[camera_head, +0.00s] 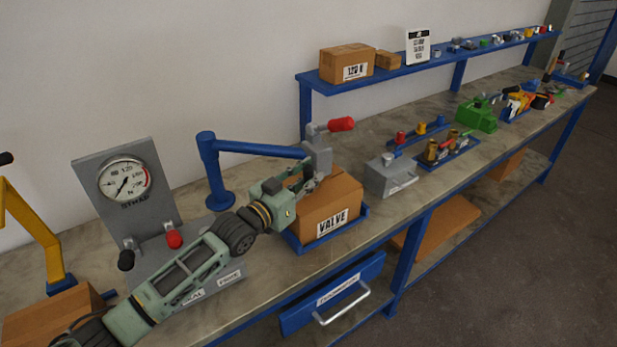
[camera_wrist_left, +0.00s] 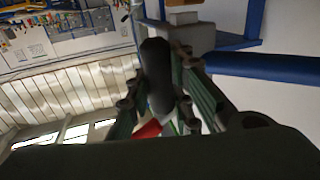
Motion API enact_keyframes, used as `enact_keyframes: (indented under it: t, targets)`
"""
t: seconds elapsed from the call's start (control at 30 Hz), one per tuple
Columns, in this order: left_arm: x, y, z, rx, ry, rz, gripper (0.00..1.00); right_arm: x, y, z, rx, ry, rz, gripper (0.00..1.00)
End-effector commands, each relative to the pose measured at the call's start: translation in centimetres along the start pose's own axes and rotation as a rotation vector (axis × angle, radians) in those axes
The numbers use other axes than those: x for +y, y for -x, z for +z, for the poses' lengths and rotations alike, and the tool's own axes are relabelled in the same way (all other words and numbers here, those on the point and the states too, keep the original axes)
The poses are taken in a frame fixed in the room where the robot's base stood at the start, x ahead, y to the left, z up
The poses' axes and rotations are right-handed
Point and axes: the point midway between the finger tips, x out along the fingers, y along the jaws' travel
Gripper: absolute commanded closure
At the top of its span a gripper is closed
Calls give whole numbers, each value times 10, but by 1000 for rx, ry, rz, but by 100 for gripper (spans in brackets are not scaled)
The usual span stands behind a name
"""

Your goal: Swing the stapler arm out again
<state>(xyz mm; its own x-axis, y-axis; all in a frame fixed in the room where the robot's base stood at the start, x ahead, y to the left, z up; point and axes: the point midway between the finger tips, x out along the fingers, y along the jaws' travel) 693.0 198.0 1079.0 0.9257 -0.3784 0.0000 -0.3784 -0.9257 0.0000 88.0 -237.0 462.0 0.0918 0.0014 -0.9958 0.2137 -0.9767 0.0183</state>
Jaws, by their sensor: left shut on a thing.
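The stapler arm (camera_head: 255,148) is a blue tube that reaches right from a blue post (camera_head: 210,170). At its end sits a grey stapler head (camera_head: 318,155) with a red-tipped lever (camera_head: 341,124). The head is over the cardboard box marked VALVE (camera_head: 335,208). My left gripper (camera_head: 308,183) is at the lower left of the head. In the left wrist view its fingers (camera_wrist_left: 172,92) close around a dark rounded grip (camera_wrist_left: 157,72). The grey head (camera_wrist_left: 185,40) and blue tube (camera_wrist_left: 260,66) show behind. My right gripper is not in view.
The box stands in a blue tray (camera_head: 296,242). A gauge panel (camera_head: 128,185) stands left of the post. A grey block (camera_head: 390,176) is to the right of the box. A blue shelf (camera_head: 430,64) runs along the wall.

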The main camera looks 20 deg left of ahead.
Motion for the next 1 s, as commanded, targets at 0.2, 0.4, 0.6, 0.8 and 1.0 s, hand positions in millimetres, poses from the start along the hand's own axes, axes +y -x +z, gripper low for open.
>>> enact_keyframes:
  t: [0.2, 0.4, 0.6, 0.8, 1.0]
  targets:
    - [-6, -20, -5, 13, 1, -60, 100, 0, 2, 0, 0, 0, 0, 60]
    - [-15, -44, -5, 14, -1, -142, 100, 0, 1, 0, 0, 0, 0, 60]
    - [-26, -66, -5, 15, -2, -218, 100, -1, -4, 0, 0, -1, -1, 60]
    - [-29, -75, -3, 6, -4, -250, 100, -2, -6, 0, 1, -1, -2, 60]
    - [-29, -76, -3, 4, -4, -251, 100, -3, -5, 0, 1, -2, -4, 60]
